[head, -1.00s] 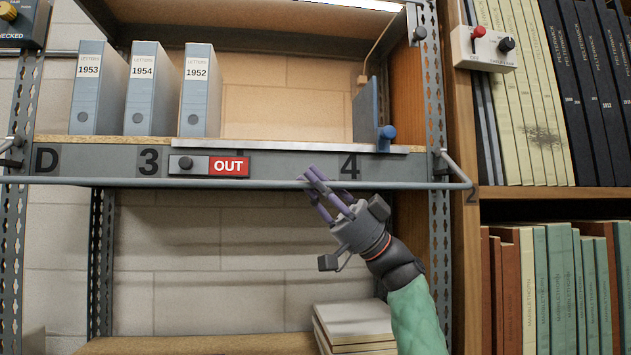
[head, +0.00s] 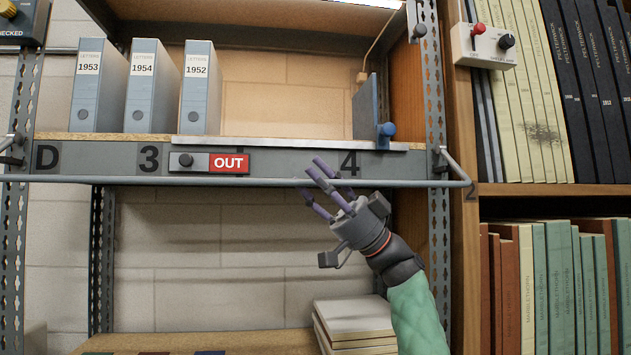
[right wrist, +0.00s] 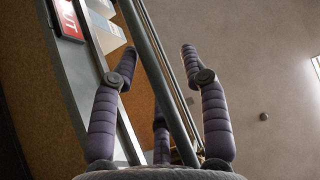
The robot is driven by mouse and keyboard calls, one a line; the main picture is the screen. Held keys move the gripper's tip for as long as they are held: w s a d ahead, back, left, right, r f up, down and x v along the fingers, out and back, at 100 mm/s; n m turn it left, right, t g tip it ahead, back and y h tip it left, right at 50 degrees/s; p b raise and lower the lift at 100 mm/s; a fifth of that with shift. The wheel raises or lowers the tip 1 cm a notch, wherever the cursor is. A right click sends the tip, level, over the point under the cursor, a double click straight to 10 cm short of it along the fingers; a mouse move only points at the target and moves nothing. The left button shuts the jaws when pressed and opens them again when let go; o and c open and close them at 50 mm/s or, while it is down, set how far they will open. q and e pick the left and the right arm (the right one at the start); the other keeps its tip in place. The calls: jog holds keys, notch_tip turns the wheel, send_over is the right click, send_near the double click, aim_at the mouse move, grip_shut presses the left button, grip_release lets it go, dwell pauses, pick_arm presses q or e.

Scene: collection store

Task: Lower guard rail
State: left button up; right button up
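The guard rail (head: 240,182) is a thin grey-blue bar. It runs level across the front of the shelf, just below the label strip, with its angled right end arm (head: 457,166) meeting the right post. My right gripper (head: 312,176) is at the rail below the "4", with its purple fingers spread open. In the right wrist view the rail (right wrist: 160,75) passes between the open fingers, which stand apart from each other. I cannot tell whether a finger still touches it. My left gripper is not in view.
Binders (head: 196,85) marked 1953, 1954 and 1952 stand on the shelf behind the rail. A red OUT sign (head: 229,163) and a blue upright divider (head: 366,110) are nearby. Books (head: 352,322) lie below; a bookcase (head: 463,270) stands at right. The space below the shelf's left half is clear.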

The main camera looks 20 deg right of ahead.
jog(key=shift+d+f, duration=0.2)
jog(key=shift+d+f, duration=0.4)
jog(key=shift+d, duration=0.1)
jog(key=v, duration=1)
jog(key=shift+f, duration=0.15)
dwell(0.3)
